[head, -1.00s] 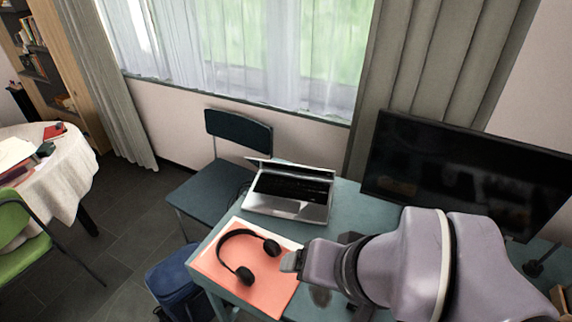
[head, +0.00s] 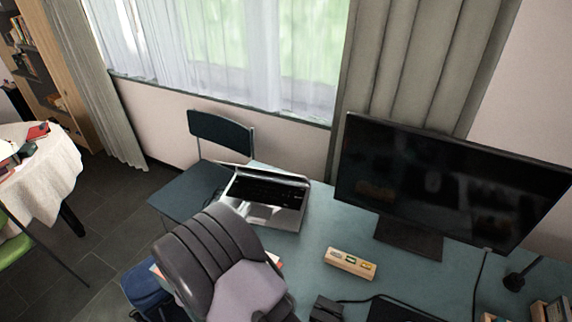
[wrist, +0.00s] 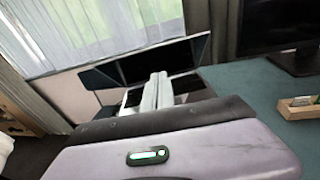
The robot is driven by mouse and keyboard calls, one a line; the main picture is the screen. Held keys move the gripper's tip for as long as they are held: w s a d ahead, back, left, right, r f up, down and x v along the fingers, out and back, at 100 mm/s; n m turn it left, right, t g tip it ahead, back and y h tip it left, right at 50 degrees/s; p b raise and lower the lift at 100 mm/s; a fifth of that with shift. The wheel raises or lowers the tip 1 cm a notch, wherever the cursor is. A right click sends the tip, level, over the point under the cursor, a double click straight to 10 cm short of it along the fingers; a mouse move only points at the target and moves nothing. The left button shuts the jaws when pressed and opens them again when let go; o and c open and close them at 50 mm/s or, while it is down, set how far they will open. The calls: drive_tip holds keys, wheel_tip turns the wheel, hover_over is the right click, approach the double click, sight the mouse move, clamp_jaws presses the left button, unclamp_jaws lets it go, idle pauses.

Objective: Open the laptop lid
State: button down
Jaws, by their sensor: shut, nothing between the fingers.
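The laptop (head: 262,215) stands on the blue-green desk (head: 325,225) near its far left side. Its lid is raised, seen almost edge-on from above in the head view (head: 265,173). In the wrist view the dark screen (wrist: 165,62) faces me above the keyboard base (wrist: 188,86). My gripper (wrist: 158,77) is shut and empty, its pale fingers pointing towards the laptop and covering part of the keyboard. I cannot tell whether the fingertips touch it.
A large monitor (head: 455,180) stands at the right of the desk. A small wooden tray (head: 350,263) lies in front of it. A dark chair (head: 222,135) stands behind the laptop at the left. The desk between laptop and monitor is clear.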

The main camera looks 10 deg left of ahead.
drive_tip(key=a+f+n+y, duration=0.1)
drive_tip(key=b, duration=0.4)
approach(258, 170)
wheel_tip(258, 170, down, 4)
drive_tip(key=w, duration=0.3)
drive_tip(key=w+r, duration=0.3)
drive_tip(key=shift+d, duration=0.3)
